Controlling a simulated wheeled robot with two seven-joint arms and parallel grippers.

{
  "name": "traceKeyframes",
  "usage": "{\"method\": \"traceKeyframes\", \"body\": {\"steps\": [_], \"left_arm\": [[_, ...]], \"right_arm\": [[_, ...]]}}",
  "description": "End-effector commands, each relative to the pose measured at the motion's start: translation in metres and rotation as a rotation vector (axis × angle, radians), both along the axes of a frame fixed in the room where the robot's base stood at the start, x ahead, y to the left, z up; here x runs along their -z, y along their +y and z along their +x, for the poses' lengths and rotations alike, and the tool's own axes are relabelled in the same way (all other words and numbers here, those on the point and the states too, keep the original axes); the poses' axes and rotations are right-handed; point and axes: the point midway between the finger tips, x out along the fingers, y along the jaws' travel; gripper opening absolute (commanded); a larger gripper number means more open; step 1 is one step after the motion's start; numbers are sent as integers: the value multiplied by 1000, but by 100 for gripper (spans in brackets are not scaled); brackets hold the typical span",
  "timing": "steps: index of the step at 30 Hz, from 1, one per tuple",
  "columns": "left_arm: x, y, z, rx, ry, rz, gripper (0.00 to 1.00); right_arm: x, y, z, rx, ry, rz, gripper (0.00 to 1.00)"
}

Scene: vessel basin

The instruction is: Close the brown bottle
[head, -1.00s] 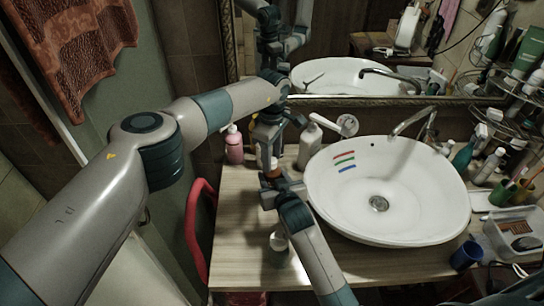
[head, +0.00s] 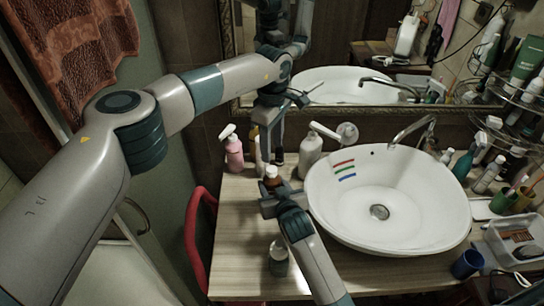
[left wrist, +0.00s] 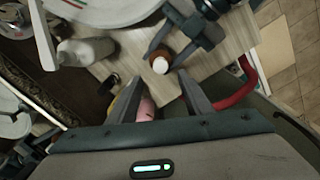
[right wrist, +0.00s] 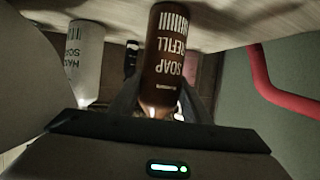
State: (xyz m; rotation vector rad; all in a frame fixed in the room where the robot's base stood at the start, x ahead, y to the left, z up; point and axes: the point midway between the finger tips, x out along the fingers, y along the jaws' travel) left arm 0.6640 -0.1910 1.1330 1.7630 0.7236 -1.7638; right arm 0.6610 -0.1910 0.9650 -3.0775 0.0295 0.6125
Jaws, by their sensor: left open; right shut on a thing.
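The brown bottle (head: 271,183) stands upright on the wooden counter, left of the basin. Its label reads "SOAP REFILL" in the right wrist view (right wrist: 168,55). A small white top (left wrist: 160,65) shows on its upper end; I cannot tell whether it is a cap screwed down. My right gripper (head: 272,194) is shut around the bottle from the front. My left gripper (head: 273,148) is open and empty, pointing down above and behind the bottle. In the left wrist view its two fingers (left wrist: 160,78) are apart, with the bottle beyond their tips.
A pink pump bottle (head: 234,152) stands at the back left, a white soap bottle (head: 310,150) behind the basin's left side. The white basin (head: 400,205) fills the right. A clear cup (head: 279,258) stands near the counter's front. A red curved rail (head: 192,235) borders the left.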

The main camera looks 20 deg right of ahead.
Motion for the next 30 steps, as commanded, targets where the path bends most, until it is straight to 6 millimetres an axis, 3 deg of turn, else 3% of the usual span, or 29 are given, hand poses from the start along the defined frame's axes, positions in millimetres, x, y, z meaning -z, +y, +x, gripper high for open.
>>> {"method": "traceKeyframes", "body": {"steps": [7,19,20,22,30], "left_arm": [[-32,0,1,0,-2,1,46],[-39,0,0,0,1,1,46],[-39,0,0,0,0,0,46],[-39,0,0,0,0,0,46],[-38,0,0,0,0,0,46]], "right_arm": [[0,0,0,0,1,0,0],[0,0,0,0,1,0,0],[0,0,0,0,1,0,46],[0,0,0,0,1,0,62],[0,0,0,0,0,0,65]]}}
